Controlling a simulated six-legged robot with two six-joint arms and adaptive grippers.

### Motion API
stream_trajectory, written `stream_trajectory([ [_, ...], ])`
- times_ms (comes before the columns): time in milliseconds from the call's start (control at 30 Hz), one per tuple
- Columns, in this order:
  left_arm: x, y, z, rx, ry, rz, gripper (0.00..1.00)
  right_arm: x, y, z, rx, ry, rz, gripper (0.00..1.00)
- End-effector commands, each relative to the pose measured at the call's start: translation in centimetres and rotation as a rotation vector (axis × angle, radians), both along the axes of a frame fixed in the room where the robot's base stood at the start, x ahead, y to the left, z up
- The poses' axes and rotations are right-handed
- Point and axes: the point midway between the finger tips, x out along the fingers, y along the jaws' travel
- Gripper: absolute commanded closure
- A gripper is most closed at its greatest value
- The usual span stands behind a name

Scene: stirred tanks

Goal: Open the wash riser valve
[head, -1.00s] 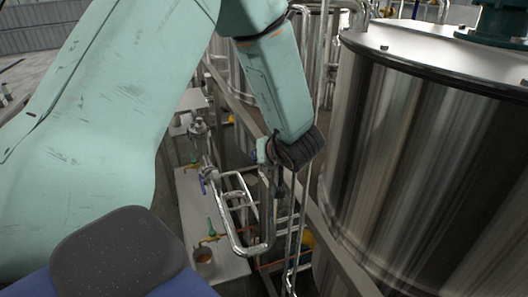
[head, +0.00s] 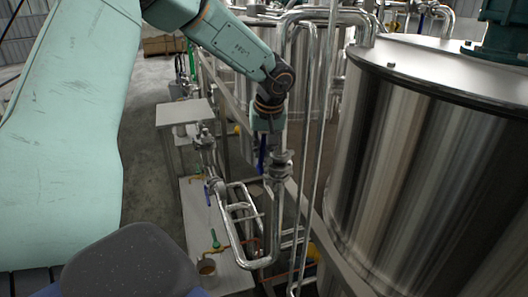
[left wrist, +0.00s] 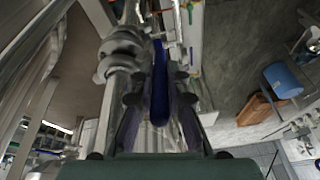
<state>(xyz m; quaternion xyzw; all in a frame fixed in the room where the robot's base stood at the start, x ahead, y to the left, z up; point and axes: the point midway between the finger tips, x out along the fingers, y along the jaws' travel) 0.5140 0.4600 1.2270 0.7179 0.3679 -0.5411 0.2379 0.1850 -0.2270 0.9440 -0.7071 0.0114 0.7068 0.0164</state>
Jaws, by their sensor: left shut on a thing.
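The valve (head: 281,166) sits on a vertical steel pipe left of the large tank; I take it for the wash riser valve. Its blue lever (head: 262,158) shows just below my left gripper (head: 266,138) and points roughly up and down beside the pipe. In the left wrist view the blue lever (left wrist: 159,90) lies between the fingers of my left gripper (left wrist: 160,100), with the steel valve body (left wrist: 122,55) close on its left. The gripper is shut on the lever. The fingers partly hide the lever. My right gripper is not in view.
A large steel tank (head: 430,180) fills the right side. Bent steel pipes (head: 238,225) run low beside the valve. A second blue-handled valve (head: 210,184) and a green handle (head: 215,239) are to the left. Tall thin pipes (head: 320,120) stand close on the right.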

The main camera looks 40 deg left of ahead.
Motion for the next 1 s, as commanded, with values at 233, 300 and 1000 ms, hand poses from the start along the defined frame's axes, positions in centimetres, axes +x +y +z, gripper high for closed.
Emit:
stream_trajectory([
  [233, 0.16, 0.44, 0.06, -0.063, 0.036, 0.002, 1.0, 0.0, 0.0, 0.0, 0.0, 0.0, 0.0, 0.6],
  [300, 0.19, 0.49, 0.08, -0.072, 0.041, 0.0, 1.0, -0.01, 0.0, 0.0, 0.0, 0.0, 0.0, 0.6],
  [1000, 0.23, 0.57, 0.14, -0.086, 0.048, 0.0, 0.72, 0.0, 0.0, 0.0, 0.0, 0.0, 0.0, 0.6],
])
